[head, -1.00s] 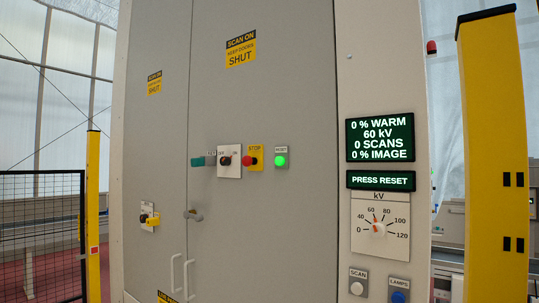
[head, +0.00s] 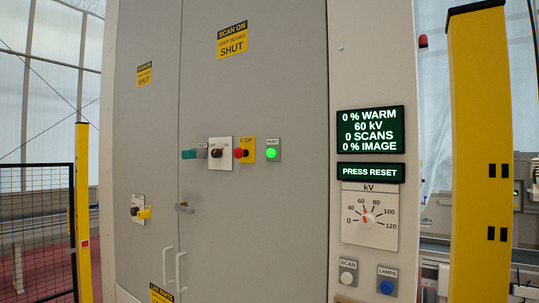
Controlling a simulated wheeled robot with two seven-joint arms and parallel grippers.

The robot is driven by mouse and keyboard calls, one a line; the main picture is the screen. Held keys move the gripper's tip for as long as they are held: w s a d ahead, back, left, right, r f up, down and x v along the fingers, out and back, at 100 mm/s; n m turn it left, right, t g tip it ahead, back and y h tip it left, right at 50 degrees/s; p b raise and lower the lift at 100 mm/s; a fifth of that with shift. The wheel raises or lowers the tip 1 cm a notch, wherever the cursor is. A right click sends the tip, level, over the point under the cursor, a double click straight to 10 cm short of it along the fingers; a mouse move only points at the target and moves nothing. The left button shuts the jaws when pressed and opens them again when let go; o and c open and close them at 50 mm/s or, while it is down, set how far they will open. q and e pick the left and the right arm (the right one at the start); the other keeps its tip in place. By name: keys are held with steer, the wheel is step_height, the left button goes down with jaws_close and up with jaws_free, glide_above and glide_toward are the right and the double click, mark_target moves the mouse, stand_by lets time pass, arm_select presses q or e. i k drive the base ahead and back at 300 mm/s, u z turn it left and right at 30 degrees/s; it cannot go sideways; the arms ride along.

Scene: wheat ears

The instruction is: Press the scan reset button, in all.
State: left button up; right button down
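The reset button (head: 271,153) is a lit green round button on a small grey plate labelled RESET, on the grey cabinet door in the head view. A red stop button (head: 240,153) on a yellow plate is just left of it. A dark screen (head: 370,173) reads PRESS RESET. The screen above it (head: 370,130) reads 0 % WARM, 60 kV, 0 SCANS, 0 % IMAGE. Neither of my grippers shows in the head view.
A kV dial (head: 368,218), a white SCAN button (head: 347,278) and a blue LAMPS button (head: 386,286) sit on the right panel. A rotary switch (head: 217,153) is left of the stop button. Yellow posts (head: 480,150) and a black mesh fence (head: 40,230) flank the cabinet.

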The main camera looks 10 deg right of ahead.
mark_target(271, 153)
steer(key=u, duration=0.55)
steer(key=k, duration=0.65)
steer(key=u, duration=1.2)
steer(key=i, duration=1.65)
steer(key=z, duration=1.05)
steer(key=i, duration=0.8)
steer(key=z, duration=0.85)
